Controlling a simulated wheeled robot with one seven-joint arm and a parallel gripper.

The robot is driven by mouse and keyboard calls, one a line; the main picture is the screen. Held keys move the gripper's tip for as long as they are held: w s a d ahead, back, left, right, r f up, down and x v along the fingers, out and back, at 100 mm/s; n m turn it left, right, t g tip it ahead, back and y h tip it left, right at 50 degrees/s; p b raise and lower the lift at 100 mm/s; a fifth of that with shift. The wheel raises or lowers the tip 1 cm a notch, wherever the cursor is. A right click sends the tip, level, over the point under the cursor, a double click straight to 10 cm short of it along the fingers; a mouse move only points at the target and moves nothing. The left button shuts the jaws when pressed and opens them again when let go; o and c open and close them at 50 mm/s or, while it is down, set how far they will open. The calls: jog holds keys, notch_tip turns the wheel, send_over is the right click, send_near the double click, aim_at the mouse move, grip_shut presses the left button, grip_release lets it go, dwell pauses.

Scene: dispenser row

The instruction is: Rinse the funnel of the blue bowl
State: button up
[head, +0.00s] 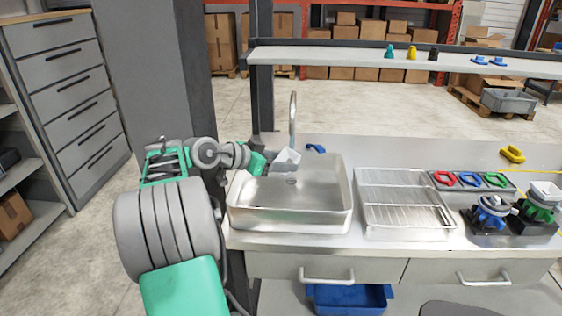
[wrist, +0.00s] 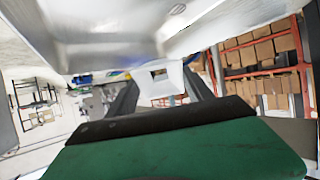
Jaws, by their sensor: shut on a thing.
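A white funnel (head: 287,159) with squared sides is held over the back left of the metal sink (head: 335,200), at the foot of the tap (head: 293,118) in the head view. My gripper (head: 273,162) is shut on it. In the wrist view the funnel (wrist: 158,78) sits tilted between the dark fingers, its square opening showing. I cannot tell whether water runs or touches it. The blue unit (head: 490,213) stands at the right of the counter, with no white funnel visible on top. Which part is the blue bowl is hard to tell.
A wire drying rack (head: 400,200) is right of the sink. Red, blue and green rings (head: 470,179) lie on a panel. A green unit (head: 540,207) carries another white funnel (head: 546,190). A shelf (head: 400,61) spans behind the counter.

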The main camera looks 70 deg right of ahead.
jog(key=s+a+r+b, duration=0.1)
jog(key=a+b, duration=0.1)
jog(key=a, duration=0.5)
jog(key=shift+s+a, duration=0.2)
jog(key=shift+s, duration=0.15)
jog(key=shift+r, duration=0.1)
